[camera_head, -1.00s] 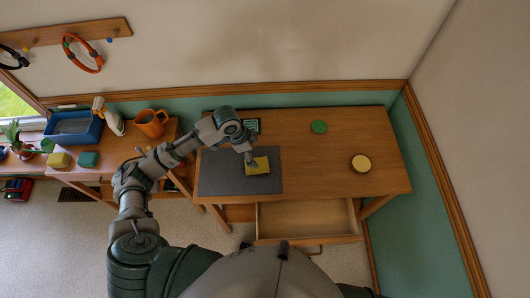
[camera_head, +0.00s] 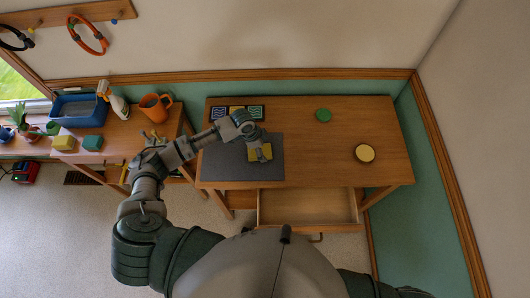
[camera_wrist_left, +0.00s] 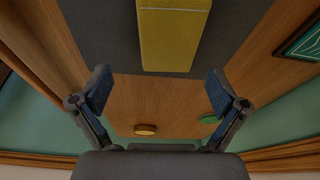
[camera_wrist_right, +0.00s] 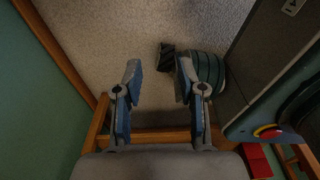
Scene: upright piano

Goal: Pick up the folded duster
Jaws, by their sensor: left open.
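The folded duster (camera_head: 266,153) is a flat yellow rectangle lying on the dark grey mat (camera_head: 220,172) on the wooden desk. My left gripper (camera_head: 258,150) is over it in the head view and hides part of it. In the left wrist view the duster (camera_wrist_left: 173,38) is at the top centre, with a pale line across it. There the left gripper (camera_wrist_left: 158,85) is open, its fingers wide apart with nothing between them. My right gripper (camera_wrist_right: 157,75) is open and empty, seen only in the right wrist view, above the carpet.
Patterned tiles (camera_head: 220,113) lie along the mat's back edge. A green disc (camera_head: 323,115) and a round yellow-topped item (camera_head: 365,153) are on the desk's right side. The drawer (camera_head: 305,207) below is open. A side table holds an orange jug (camera_head: 153,107) and a blue tray (camera_head: 78,110).

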